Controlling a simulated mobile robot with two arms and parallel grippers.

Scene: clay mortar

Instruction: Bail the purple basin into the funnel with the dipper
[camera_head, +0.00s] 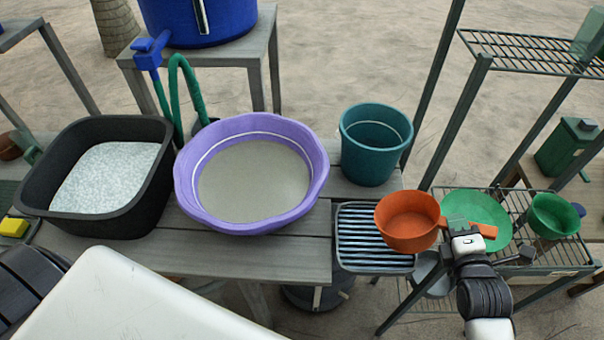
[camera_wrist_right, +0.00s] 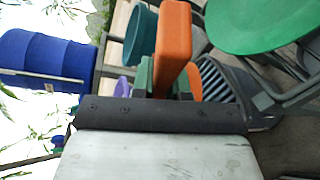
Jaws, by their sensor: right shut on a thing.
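The purple basin (camera_head: 308,190) stands on the grey wooden table and holds greyish content with a broad level surface. The orange dipper (camera_head: 408,221) is above the slatted grate, right of the basin. My right gripper (camera_head: 464,232) is shut on the dipper's handle, which also shows as an orange bar in the right wrist view (camera_wrist_right: 175,45). A wide green round piece (camera_head: 478,216), possibly the funnel, is behind the gripper, partly hidden by the handle. It also shows in the right wrist view (camera_wrist_right: 265,22). The inside of the dipper looks empty. My left gripper is not in view.
A teal bucket (camera_head: 368,165) stands right of the basin. A black tub (camera_head: 45,205) with pale granular content stands left of it. The slatted grate (camera_head: 362,262) is at the table's right end. A small green pot (camera_head: 553,215) is on the right rack. A blue barrel (camera_head: 200,25) stands behind.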

